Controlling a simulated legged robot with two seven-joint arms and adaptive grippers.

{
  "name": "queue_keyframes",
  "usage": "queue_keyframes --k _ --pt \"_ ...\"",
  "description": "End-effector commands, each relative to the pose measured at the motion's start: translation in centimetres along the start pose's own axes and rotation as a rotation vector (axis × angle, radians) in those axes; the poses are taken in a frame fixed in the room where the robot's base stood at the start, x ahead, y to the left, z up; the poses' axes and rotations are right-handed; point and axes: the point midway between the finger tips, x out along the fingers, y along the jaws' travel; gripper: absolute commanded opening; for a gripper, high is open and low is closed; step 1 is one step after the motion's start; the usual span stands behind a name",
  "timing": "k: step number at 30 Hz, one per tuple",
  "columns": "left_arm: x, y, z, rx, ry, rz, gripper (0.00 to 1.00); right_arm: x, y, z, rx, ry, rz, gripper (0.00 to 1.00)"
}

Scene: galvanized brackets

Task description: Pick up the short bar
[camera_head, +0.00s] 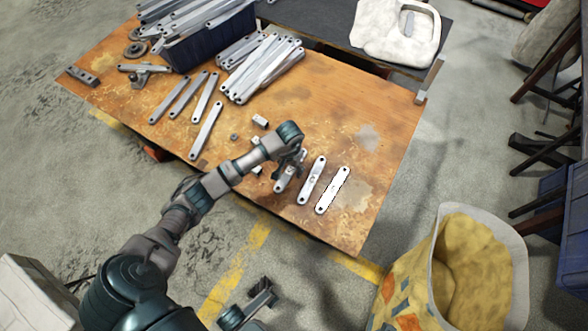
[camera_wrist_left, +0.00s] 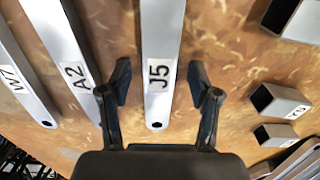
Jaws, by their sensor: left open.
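Three short flat bars with holes lie side by side at the right of the table in the head view. They are a grey bar (camera_head: 281,184), a middle bar (camera_head: 311,181) and a bright white bar (camera_head: 333,190). My left gripper (camera_head: 292,160) is over the leftmost one and hides part of it. In the left wrist view, my open left gripper (camera_wrist_left: 160,68) has a finger on each side of a bar marked J5 (camera_wrist_left: 162,35); contact cannot be told. My right gripper (camera_head: 263,293) shows small at the bottom.
Square tube pieces (camera_wrist_left: 283,100) lie right of the J5 bar. Longer bars (camera_head: 206,129) and a dark blue bin (camera_head: 208,45) full of bars occupy the table's left and back. The wooden table (camera_head: 385,125) is clear at its right. A patterned sack (camera_head: 410,285) stands on the floor.

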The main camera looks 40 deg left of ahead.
Motion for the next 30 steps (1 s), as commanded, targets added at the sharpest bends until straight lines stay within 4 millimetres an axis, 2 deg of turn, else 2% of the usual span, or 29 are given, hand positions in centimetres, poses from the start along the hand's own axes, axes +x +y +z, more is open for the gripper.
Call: queue_keyframes --k 4,5,9,12,23,30 --pt "-0.2 0.0 -0.1 0.0 0.003 0.001 0.62 0.1 0.0 0.1 0.001 -0.001 0.0 0.62" --pt "-0.2 0.0 -0.1 0.0 0.003 0.0 0.57 0.1 0.0 0.2 0.001 -0.003 0.0 0.62" --pt "-0.2 0.0 -0.1 0.0 0.003 0.0 0.23 0.1 0.1 0.3 0.0 -0.004 0.001 0.62" --pt "-0.2 0.0 -0.1 0.0 0.002 0.0 0.0 0.1 0.1 0.3 0.001 -0.004 0.001 0.62" --pt "-0.6 0.0 -0.1 0.0 0.005 0.0 0.0 0.3 0.0 0.1 0.0 0.0 0.0 0.62" --pt "-3.3 0.0 -0.3 0.001 0.011 0.0 0.0 1.1 -0.2 -1.3 0.0 0.024 0.0 0.62"
